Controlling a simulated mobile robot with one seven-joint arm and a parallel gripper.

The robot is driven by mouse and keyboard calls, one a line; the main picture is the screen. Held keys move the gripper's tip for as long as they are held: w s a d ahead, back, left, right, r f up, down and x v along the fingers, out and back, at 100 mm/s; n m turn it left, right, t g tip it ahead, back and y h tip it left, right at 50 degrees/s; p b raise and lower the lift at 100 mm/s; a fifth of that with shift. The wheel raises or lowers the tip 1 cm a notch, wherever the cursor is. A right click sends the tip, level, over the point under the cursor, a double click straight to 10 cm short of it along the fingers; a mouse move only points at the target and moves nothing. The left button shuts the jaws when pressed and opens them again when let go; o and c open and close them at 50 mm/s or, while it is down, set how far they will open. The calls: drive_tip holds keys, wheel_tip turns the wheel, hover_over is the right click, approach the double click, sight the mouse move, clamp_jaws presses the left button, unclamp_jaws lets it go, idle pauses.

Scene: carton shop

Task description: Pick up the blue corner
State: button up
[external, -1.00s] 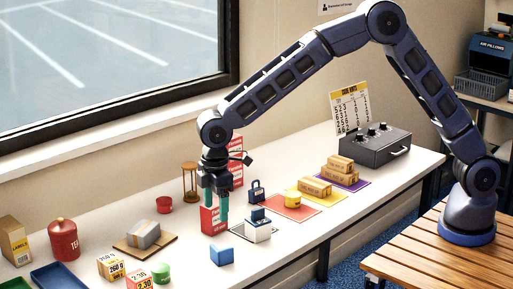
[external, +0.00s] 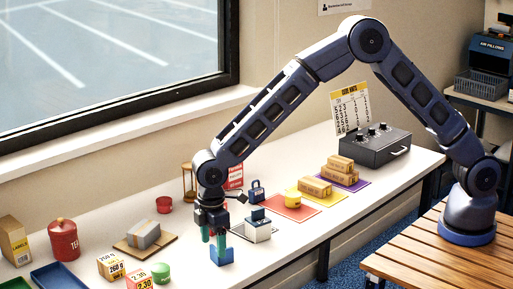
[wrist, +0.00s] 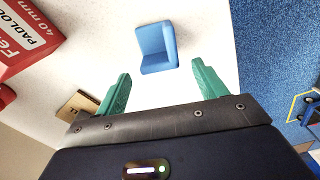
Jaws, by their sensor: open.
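The blue corner (wrist: 158,48) is a small blue angled piece on the white table, between and just beyond my fingertips in the wrist view. In the external view the blue corner (external: 222,257) is near the table's front edge, partly hidden behind my fingers. My gripper (external: 213,238) has green fingers pointing down over it. In the wrist view my gripper (wrist: 162,68) is open, with nothing between the fingers.
A green tub (external: 161,273) is to the left. The table's front edge is near.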

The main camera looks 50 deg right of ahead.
sight(213, 248)
wheel_tip(213, 248, down, 3)
drive_tip(key=shift+a+f, duration=0.1)
drive_tip(key=c, duration=1)
drive_tip(key=shift+c, duration=0.2)
